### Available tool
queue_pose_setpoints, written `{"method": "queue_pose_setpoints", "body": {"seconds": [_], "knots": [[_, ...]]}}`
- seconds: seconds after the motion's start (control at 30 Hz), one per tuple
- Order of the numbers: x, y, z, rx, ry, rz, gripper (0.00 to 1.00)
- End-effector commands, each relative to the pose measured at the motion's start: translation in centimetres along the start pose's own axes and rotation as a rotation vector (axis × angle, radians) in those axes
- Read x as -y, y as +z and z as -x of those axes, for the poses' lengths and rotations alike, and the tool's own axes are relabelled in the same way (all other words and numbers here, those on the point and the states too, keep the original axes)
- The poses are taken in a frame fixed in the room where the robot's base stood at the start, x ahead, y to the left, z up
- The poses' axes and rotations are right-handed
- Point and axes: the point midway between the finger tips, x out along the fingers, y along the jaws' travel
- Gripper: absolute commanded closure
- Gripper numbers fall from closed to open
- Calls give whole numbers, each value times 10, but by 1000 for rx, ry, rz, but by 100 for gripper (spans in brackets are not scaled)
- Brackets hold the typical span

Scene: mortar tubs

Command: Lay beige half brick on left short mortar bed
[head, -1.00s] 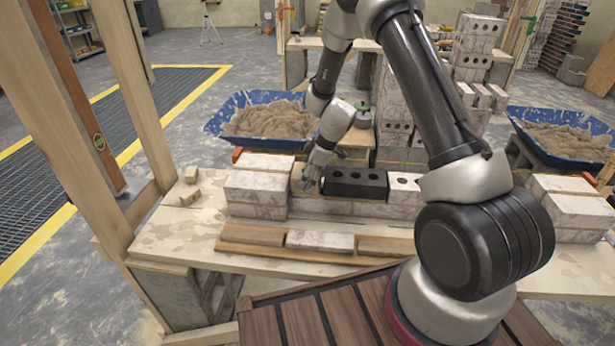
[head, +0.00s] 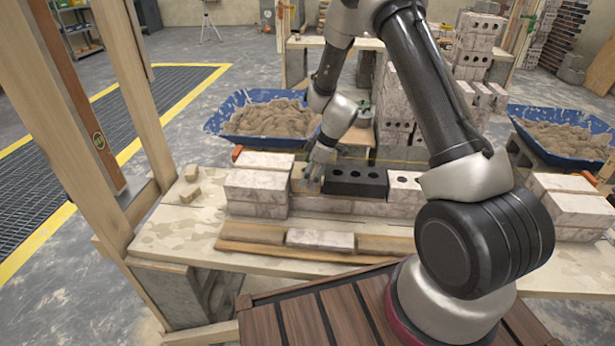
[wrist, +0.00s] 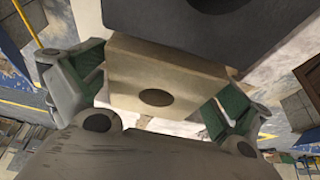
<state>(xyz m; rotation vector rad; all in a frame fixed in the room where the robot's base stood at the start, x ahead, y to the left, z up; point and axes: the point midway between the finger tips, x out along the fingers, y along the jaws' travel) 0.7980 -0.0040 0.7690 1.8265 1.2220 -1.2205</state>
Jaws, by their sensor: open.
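The beige half brick (head: 298,184) sits on the wall's lower course in the head view, between the pale brick stack on the left and the black holed brick (head: 356,181). In the wrist view the beige half brick (wrist: 150,75) shows one round hole and lies beside the dark brick (wrist: 200,12). My gripper (head: 311,186) is at the half brick. In the wrist view its two green-padded fingers (wrist: 158,98) stand apart, one on each side of the half brick. Whether the pads touch it is unclear. The mortar bed under it is hidden.
Pale bricks are stacked at the left (head: 255,186) and far right (head: 578,215) of the bench. A pale brick (head: 320,239) lies between wooden strips in front. Blue mortar tubs stand behind at left (head: 222,115) and right (head: 540,144). A wooden frame rises at left.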

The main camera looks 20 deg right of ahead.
Motion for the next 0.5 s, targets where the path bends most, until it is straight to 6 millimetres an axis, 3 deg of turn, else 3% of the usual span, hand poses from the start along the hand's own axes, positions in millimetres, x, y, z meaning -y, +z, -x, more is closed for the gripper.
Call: {"method": "queue_pose_setpoints", "body": {"seconds": [0.3,0.5], "knots": [[-1,-1,70,-3,4,0,0],[-1,0,101,-2,4,-1,0]]}}
